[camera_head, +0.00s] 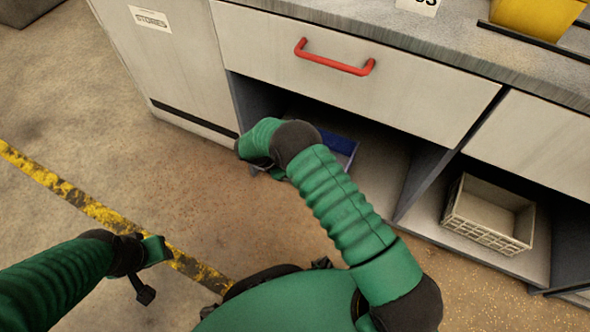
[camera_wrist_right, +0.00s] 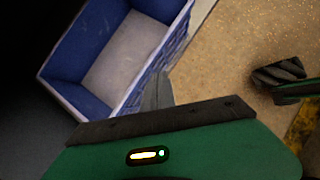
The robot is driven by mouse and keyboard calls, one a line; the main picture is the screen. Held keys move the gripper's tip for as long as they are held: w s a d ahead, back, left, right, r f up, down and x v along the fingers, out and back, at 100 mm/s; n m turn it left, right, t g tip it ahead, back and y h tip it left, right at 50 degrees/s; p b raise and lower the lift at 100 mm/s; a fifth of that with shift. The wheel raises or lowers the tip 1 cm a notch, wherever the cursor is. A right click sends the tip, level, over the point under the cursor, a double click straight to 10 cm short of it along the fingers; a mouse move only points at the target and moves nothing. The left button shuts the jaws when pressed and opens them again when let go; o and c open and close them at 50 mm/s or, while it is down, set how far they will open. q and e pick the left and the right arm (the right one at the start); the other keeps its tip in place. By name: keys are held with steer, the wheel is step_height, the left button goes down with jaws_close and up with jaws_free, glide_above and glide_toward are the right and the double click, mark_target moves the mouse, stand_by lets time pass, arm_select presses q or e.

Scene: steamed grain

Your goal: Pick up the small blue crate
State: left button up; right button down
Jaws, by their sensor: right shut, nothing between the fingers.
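The small blue crate (camera_head: 340,144) sits in the low open bay under the drawer, partly hidden behind my right arm. In the right wrist view the crate (camera_wrist_right: 172,48) is at the upper left, open side showing, with blue walls and a pale grey floor. In the head view the right fingers are mostly hidden by the wrist. My left gripper (camera_head: 148,272) hangs over the floor at lower left, away from the crate; its jaw opening is unclear.
The drawer with a red handle (camera_head: 335,58) overhangs the bay. A divider (camera_head: 432,178) separates it from the right bay, which holds a beige crate (camera_head: 488,214). A yellow bin (camera_head: 535,16) stands on the counter. The floor at left, with a yellow stripe (camera_head: 75,196), is clear.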

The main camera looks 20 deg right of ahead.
steer(key=w+a+r+p, duration=0.1)
steer(key=a+p, duration=0.3)
steer(key=a, duration=0.8)
steer(key=shift+r+p, duration=0.25)
steer(key=shift+p, duration=0.1)
